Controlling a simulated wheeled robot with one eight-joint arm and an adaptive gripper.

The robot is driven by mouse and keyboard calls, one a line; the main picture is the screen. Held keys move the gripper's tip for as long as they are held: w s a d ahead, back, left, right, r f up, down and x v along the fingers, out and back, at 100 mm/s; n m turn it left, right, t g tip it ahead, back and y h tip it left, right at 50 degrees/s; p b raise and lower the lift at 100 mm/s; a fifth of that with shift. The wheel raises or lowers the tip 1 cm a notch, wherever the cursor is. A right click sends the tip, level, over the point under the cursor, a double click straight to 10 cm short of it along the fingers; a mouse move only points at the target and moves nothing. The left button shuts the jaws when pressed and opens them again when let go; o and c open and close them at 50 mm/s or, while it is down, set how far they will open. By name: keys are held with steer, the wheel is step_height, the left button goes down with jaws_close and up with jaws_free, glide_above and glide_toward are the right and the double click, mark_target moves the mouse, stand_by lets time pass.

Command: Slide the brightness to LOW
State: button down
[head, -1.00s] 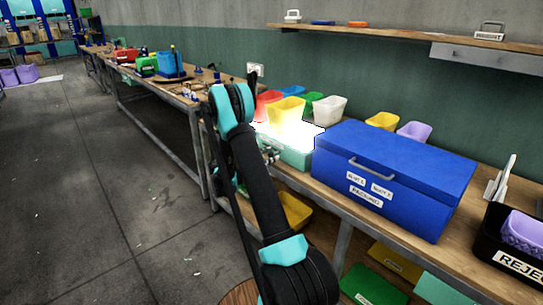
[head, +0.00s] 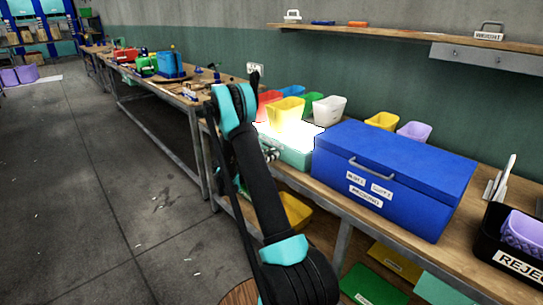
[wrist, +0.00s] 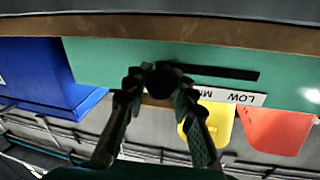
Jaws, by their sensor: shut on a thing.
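The teal light box (head: 295,155) stands on the bench with a bright white glowing top (head: 300,133). In the wrist view its teal front face (wrist: 110,50) shows upside down. A dark slot (wrist: 220,73) runs across it, with a white label strip (wrist: 235,97) reading LOW at the right end and part of another word nearer the knob. The round dark slider knob (wrist: 162,80) is at the left of the visible slot, away from LOW. My gripper (wrist: 160,82) is shut on the knob; its fingers hide part of the label. My arm partly hides the box in the head view.
A blue lidded chest (head: 385,180) stands right of the light box. Red, yellow, green and white bins (head: 328,108) stand behind it. A black reject tray (head: 495,250) is at the far right. Open floor (head: 100,220) lies to the left.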

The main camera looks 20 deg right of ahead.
steer(key=w+a, duration=0.1)
steer(key=w, duration=0.2)
steer(key=w+a, duration=0.1)
steer(key=w, duration=0.2)
steer(key=w+a, duration=0.1)
steer(key=w, duration=0.2)
steer(key=shift+w+a, duration=0.3)
steer(key=shift+w, duration=0.1)
steer(key=c, duration=1.2)
jaws_free()
steer(key=a, duration=0.4)
steer(key=s+a, duration=0.1)
steer(key=a, duration=0.3)
steer(key=s+a, duration=0.1)
steer(key=a, duration=0.3)
steer(key=shift+w, duration=0.1)
